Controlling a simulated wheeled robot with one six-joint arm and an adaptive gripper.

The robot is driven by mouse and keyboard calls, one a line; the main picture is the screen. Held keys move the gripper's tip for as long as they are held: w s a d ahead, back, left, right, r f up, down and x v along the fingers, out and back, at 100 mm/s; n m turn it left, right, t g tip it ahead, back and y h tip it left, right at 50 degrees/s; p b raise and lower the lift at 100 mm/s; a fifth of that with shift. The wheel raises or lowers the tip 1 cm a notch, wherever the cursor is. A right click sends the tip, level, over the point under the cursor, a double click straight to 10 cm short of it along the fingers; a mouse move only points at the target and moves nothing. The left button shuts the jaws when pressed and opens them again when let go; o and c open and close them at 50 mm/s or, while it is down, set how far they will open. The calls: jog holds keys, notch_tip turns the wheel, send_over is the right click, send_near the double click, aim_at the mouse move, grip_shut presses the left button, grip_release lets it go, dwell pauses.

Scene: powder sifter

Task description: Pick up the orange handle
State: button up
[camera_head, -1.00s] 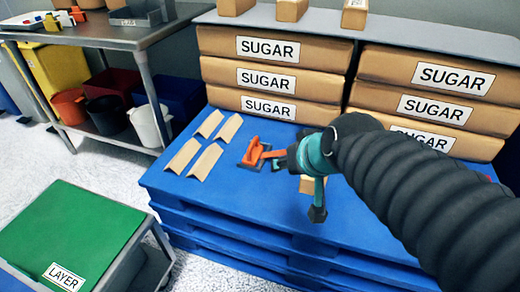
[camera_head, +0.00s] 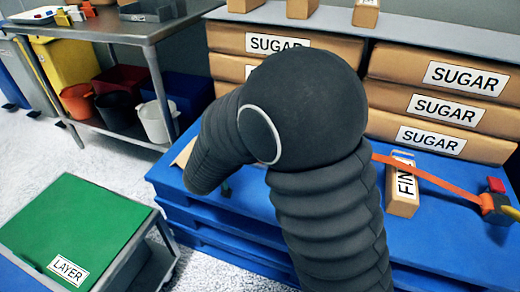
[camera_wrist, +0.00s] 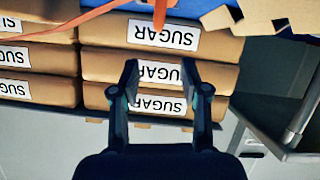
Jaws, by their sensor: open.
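In the wrist view, an orange piece (camera_wrist: 160,13), apparently the orange handle, shows at the top edge, partly cut off by the frame. My gripper (camera_wrist: 160,73) is open and empty, its two dark fingers spread below that piece in the picture and apart from it. Sugar bags show between the fingers. In the head view, my arm covers the pallet area where the handle lay, so the handle is hidden there. Most of my gripper is also hidden behind the arm.
The blue pallet (camera_head: 445,240) holds stacked sugar bags (camera_head: 435,107) at its back. An orange strap (camera_head: 430,180) runs beside a box marked FINE (camera_head: 402,187). Brown cardboard pieces (camera_wrist: 240,18) show in the wrist view. A green-topped stand (camera_head: 75,225) and a metal table (camera_head: 125,35) stand left.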

jog(key=shift+h, duration=0.4)
jog(key=x, duration=0.4)
jog(key=f+b+x, duration=0.1)
jog(key=x, duration=0.2)
jog(key=shift+w+d, duration=0.1)
jog(key=shift+d, duration=0.1)
jog(key=shift+a+b+x, duration=0.1)
jog(key=shift+b+x, duration=0.1)
jog(key=shift+x, duration=1.35)
jog(key=shift+a+b+x, duration=0.15)
jog(key=shift+b+x, duration=0.05)
jog(key=shift+x, duration=1.35)
jog(key=shift+w+r, duration=0.1)
grip_shut()
